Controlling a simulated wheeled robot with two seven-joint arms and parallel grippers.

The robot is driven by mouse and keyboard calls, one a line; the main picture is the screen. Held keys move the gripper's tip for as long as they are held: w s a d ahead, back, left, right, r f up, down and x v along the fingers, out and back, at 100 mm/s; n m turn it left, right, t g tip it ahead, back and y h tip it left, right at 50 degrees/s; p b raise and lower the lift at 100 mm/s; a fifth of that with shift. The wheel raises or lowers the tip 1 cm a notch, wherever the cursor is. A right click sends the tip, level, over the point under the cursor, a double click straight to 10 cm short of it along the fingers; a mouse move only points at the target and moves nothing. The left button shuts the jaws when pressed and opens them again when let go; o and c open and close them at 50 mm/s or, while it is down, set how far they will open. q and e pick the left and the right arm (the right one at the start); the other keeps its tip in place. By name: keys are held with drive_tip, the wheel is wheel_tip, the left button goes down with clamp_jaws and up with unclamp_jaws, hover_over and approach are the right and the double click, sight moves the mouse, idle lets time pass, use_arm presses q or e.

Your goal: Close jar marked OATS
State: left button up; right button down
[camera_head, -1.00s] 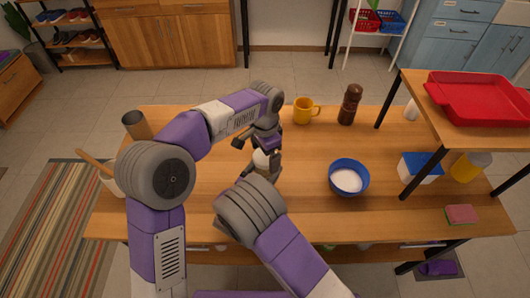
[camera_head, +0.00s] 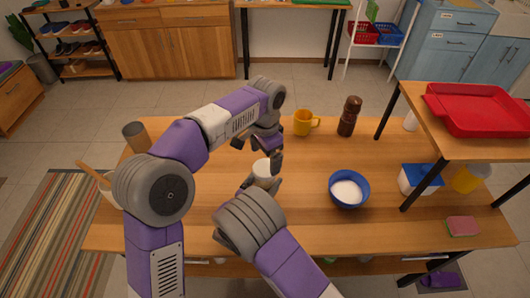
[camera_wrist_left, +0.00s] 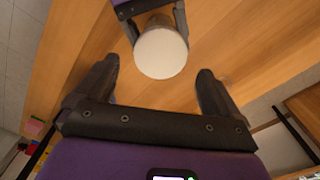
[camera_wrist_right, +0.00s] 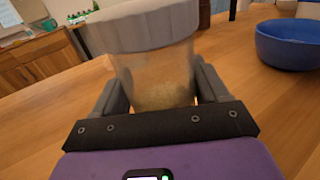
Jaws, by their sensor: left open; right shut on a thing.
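A clear jar (camera_wrist_right: 155,75) with grainy beige contents is held upright between the fingers of my right gripper (camera_head: 262,184). Its pale round lid (camera_wrist_right: 145,25) sits on top in the right wrist view; I cannot tell how tightly. The lid also shows from above in the left wrist view (camera_wrist_left: 161,53) and in the head view (camera_head: 262,167). No OATS marking is readable. My left gripper (camera_head: 256,150) is open and empty, above and apart from the lid. Its two fingers are spread in the left wrist view (camera_wrist_left: 155,85).
A blue bowl (camera_head: 348,201) with white contents stands right of the jar. A yellow mug (camera_head: 302,123) and a brown shaker (camera_head: 349,116) stand behind. A raised shelf with a red tray (camera_head: 480,108) is at the right. The table between jar and bowl is clear.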

sight(265, 167)
use_arm(q)
drive_tip(key=n, duration=0.1)
drive_tip(key=r+n, duration=0.1)
drive_tip(key=n, duration=0.1)
drive_tip(key=shift+r+n, duration=0.3)
drive_tip(key=r+n, duration=0.1)
drive_tip(key=n, duration=0.2)
drive_tip(key=shift+r+n, duration=0.3)
drive_tip(key=shift+r, duration=0.05)
drive_tip(key=shift+f, duration=4.05)
drive_tip(key=c, duration=1.1)
drive_tip(key=o, duration=1.2)
drive_tip(key=shift+c, duration=0.2)
wheel_tip(265, 167, up, 12)
